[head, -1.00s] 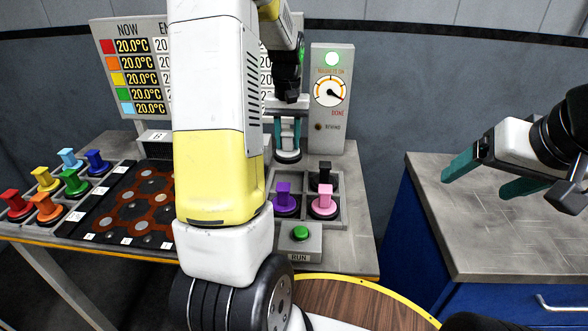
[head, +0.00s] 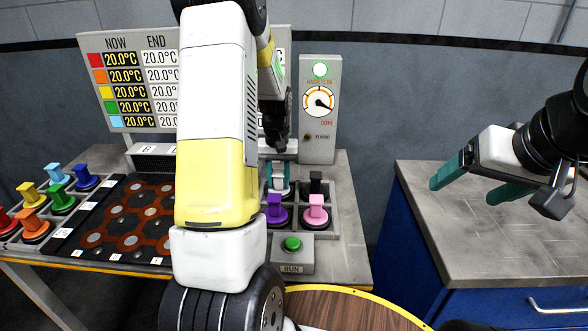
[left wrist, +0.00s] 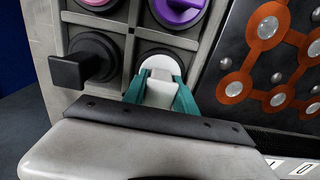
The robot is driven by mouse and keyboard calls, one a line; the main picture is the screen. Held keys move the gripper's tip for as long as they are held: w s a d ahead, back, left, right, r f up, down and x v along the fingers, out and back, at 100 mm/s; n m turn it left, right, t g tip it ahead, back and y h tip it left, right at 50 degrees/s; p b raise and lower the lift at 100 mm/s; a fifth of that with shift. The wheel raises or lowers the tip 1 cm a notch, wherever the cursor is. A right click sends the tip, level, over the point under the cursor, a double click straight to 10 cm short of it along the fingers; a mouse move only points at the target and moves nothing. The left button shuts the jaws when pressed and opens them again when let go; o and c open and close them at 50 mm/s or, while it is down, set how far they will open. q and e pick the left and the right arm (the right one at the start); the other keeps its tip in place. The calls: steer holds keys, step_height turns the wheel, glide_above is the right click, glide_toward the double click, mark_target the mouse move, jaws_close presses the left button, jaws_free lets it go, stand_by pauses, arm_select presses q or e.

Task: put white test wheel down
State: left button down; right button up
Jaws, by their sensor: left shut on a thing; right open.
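The white test wheel (head: 279,177) is at the back left compartment of the small grey tray (head: 334,217). My left gripper (head: 279,187) is shut on its upright handle from above. In the left wrist view the white wheel (left wrist: 161,65) sits between the two teal fingers (left wrist: 160,96), over the dark round seat of that compartment. I cannot tell whether its base rests on the bottom. My right gripper (head: 465,188) is open and empty above the right-hand counter, far from the wheel.
Black (head: 316,185), purple (head: 276,212) and pink (head: 316,212) wheels fill the neighbouring compartments. A RUN box with a green button (head: 292,244) stands in front. A gauge panel (head: 320,110) stands behind. Several coloured wheels and a dark patterned board (head: 125,215) lie left.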

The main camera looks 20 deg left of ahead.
arm_select(q)
steer(key=shift+f, duration=0.1)
steer(key=c, duration=1)
jaws_free()
step_height(320, 180, up, 12)
steer(key=shift+r, duration=0.1)
steer(key=s+d+r+m+t+h, duration=0.1)
steer(key=s+d+r+m+t, duration=0.15)
steer(key=s+d+r, duration=0.65)
steer(key=s+d+r+t, duration=0.1)
steer(key=s+t, duration=0.1)
steer(key=s, duration=0.4)
steer(key=s+d+t+h, duration=0.1)
steer(key=s+d, duration=0.1)
steer(key=s, duration=0.5)
steer(key=shift+d+r+m+t, duration=0.15)
steer(key=shift+r+m+t, duration=0.2)
steer(key=shift+r+m, duration=0.1)
